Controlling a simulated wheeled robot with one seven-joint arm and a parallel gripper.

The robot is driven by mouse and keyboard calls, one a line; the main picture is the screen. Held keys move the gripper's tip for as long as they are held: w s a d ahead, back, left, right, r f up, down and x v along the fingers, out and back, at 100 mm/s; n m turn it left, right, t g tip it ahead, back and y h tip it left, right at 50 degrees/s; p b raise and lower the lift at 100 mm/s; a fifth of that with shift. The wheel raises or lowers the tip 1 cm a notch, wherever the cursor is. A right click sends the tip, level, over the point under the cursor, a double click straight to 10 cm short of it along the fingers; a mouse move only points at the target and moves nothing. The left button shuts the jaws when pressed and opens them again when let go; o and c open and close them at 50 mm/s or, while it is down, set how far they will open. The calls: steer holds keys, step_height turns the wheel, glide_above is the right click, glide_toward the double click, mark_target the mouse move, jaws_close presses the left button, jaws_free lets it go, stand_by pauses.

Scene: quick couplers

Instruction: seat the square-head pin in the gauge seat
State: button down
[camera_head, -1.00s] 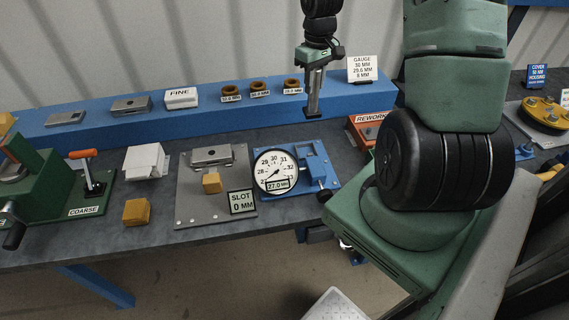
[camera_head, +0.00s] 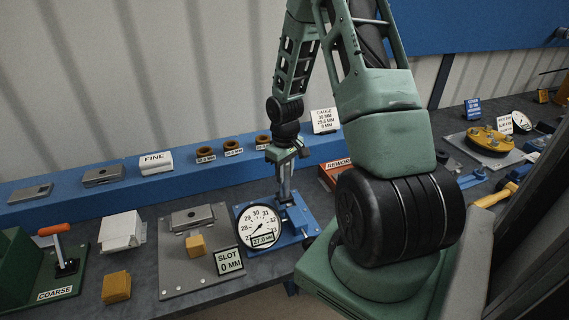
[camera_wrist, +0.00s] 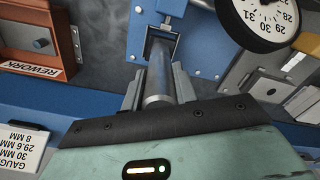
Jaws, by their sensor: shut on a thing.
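My gripper (camera_head: 286,196) points down over the blue gauge fixture (camera_head: 300,212), just right of the dial. In the wrist view my gripper (camera_wrist: 159,88) is shut on the grey, round-bodied square-head pin (camera_wrist: 158,82). The pin's far end is at the blue, square-sided gauge seat (camera_wrist: 171,25). I cannot tell whether the pin's end is inside the seat or just above it. The pin's square head is not clearly visible. The dial gauge (camera_head: 257,226) beside the seat has a 27.0 mm label.
A grey slot plate (camera_head: 172,275) with a yellow block lies left of the gauge. The orange rework tray (camera_head: 330,172) stands close on the right. A blue shelf (camera_head: 120,200) with a gauge sign (camera_head: 325,120) and several rings runs behind.

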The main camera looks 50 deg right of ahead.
steer(key=shift+f, duration=1.05)
steer(key=shift+f, duration=0.1)
steer(key=c, duration=1.1)
jaws_free()
steer(key=shift+f, duration=0.1)
